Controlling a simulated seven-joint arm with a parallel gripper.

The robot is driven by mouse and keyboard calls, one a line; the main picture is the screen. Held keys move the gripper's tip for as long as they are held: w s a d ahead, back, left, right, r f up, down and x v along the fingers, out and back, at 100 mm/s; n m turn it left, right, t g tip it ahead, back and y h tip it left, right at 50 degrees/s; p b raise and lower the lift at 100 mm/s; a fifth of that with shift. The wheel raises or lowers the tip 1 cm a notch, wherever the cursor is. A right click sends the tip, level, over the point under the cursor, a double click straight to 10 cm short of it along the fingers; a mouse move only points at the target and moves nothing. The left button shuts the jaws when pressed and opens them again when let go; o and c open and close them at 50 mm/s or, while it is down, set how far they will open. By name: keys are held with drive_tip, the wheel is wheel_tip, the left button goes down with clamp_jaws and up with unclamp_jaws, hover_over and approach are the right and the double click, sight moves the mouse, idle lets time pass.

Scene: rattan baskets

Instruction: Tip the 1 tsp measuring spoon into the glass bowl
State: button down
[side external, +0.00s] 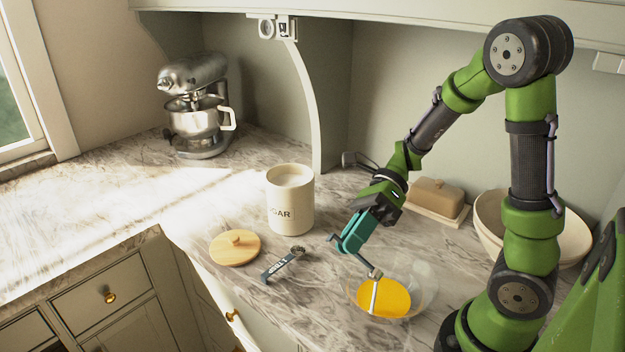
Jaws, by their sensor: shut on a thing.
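My gripper (355,245) is shut on the handle of a small metal measuring spoon (375,273), taken to be the 1 tsp one; its label cannot be read. The gripper is tilted and above the bowl's upper-left side. The spoon's head is over the clear glass bowl (424,294), which holds an orange-yellow content. A whitish vertical streak runs from just under the spoon head down onto the yellow; it looks like a falling stream. The inside of the spoon head is too small to make out.
Another labelled measuring spoon (283,265) lies on the counter left of the bowl. A round wooden lid (235,247), an open white canister (290,200), a butter dish (437,200) and a large cream bowl (485,225) stand around. A stand mixer (197,110) is far back.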

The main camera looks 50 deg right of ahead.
drive_tip(key=shift+d+r+y, duration=0.25)
drive_tip(key=shift+d+y, duration=0.2)
drive_tip(key=shift+y, duration=0.15)
idle(0.7)
drive_tip(key=shift+a+f+h, duration=0.1)
drive_tip(key=shift+a+h, duration=0.5)
drive_tip(key=shift+h, duration=0.55)
drive_tip(key=shift+a+f+h, duration=0.1)
drive_tip(key=shift+a+h, duration=0.5)
drive_tip(key=shift+h, duration=0.55)
drive_tip(key=shift+a, duration=0.1)
drive_tip(key=shift+a+f+h, duration=0.3)
drive_tip(key=shift+a+h, duration=0.25)
drive_tip(key=shift+h, duration=0.6)
drive_tip(key=shift+a+f+h, duration=0.25)
drive_tip(key=shift+a+h, duration=0.25)
drive_tip(key=shift+h, duration=0.65)
